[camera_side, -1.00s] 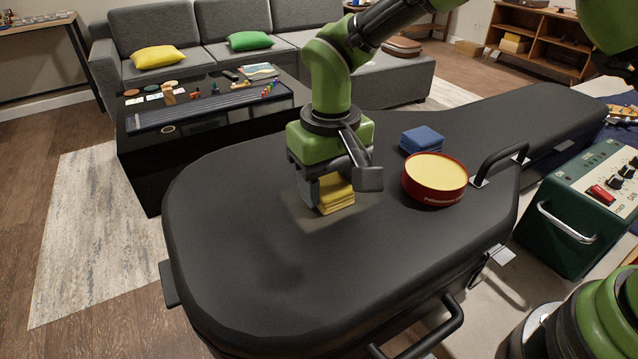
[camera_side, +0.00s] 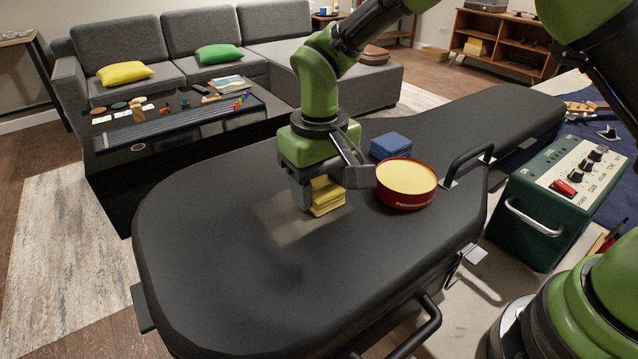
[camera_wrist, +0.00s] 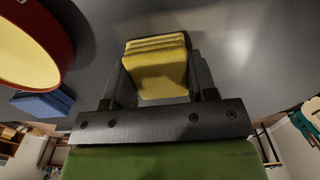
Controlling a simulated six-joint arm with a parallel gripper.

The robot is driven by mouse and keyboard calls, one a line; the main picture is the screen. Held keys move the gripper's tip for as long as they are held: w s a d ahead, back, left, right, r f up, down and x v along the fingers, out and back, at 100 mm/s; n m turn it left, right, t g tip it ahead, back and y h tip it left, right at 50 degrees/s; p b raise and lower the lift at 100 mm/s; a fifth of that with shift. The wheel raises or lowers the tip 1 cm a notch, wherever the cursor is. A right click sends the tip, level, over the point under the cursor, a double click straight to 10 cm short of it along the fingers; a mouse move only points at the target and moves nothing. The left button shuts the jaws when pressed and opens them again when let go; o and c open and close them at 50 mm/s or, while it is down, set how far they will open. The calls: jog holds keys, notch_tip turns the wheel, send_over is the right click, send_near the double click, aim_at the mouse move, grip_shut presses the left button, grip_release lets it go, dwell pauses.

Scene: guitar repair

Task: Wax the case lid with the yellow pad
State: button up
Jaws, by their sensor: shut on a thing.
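The yellow pad (camera_side: 327,197), a folded block with layered edges, is held between the fingers of my gripper (camera_side: 321,190). It is low over the black case lid (camera_side: 230,270) and appears to rest on it. The wrist view also shows the pad (camera_wrist: 158,72) between both fingers. A pale, dull smear (camera_side: 290,218) lies on the lid just left of and in front of the pad. A round red tin (camera_side: 407,197) with pale yellow contents stands open on the lid, right of my gripper.
A stack of blue pads (camera_side: 391,146) lies behind the tin. A black handle (camera_side: 467,160) stands up at the case's right edge, with a green amplifier (camera_side: 545,205) beyond it. The lid's left and front are clear.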

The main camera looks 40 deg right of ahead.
aim_at(283, 216)
jog(key=shift+a+f, duration=0.1)
jog(key=shift+a, duration=2.9)
jog(key=shift+d, duration=0.1)
jog(key=shift+d, duration=2.9)
jog(key=shift+a, duration=0.1)
jog(key=shift+a, duration=2.9)
jog(key=shift+d, duration=3)
